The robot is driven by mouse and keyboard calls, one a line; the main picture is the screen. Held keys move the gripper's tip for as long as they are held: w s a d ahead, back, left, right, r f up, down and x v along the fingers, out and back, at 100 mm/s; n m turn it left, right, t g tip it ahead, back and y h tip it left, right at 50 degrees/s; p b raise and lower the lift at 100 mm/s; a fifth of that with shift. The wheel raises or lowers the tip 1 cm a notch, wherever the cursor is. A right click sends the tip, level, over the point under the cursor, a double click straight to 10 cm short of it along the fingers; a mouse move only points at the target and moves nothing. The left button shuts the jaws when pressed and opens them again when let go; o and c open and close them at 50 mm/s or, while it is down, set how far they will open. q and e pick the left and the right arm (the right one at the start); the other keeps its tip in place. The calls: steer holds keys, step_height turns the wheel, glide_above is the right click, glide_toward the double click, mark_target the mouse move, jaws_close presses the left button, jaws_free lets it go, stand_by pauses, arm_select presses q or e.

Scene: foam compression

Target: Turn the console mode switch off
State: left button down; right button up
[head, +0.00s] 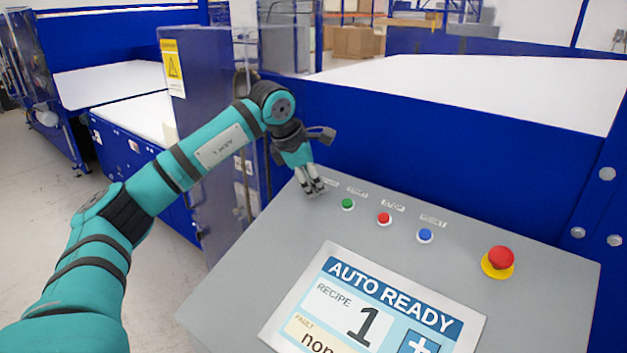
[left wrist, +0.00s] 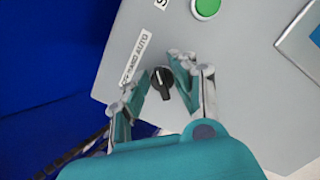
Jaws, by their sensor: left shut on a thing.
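The console mode switch (left wrist: 162,82) is a small black rotary knob with a pale pointer line, seen in the left wrist view. A white label (left wrist: 137,59) beside it shows "AUTO" and a partly hidden word. My left gripper (head: 313,187) is at the console's upper left corner in the head view, where it hides the knob. In the left wrist view my left gripper (left wrist: 156,82) has a finger on each side of the knob and is shut on it. The console screen (head: 375,310) shows "AUTO READY" and recipe 1. My right gripper is not in view.
On the grey console panel (head: 540,262), a green button (head: 347,204), a red button (head: 384,218) and a blue button (head: 425,236) sit right of my gripper. A red emergency stop (head: 501,258) is farther right. A blue machine wall (head: 430,130) rises behind.

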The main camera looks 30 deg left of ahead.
arm_select(q)
steer(key=shift+n, duration=0.3)
steer(key=shift+n+b, duration=0.35)
steer(key=shift+n, duration=0.25)
steer(key=n+b, duration=0.1)
steer(key=n, duration=0.2)
steer(key=shift+w+a+y, duration=0.1)
steer(key=shift+a+y, duration=0.05)
steer(key=shift+y, duration=0.15)
steer(key=n, duration=0.3)
steer(key=n+b, duration=0.1)
steer(key=n, duration=0.2)
steer(key=shift+a+t+y, duration=0.15)
steer(key=shift+t+y, duration=0.15)
steer(key=n, duration=0.4)
steer(key=shift+a+b, duration=0.15)
steer(key=shift+b, duration=0.2)
steer(key=shift+a+n+y, duration=0.1)
steer(key=shift+n+y, duration=0.3)
steer(key=shift+n, duration=1.3)
steer(key=c, duration=1.4)
jaws_free()
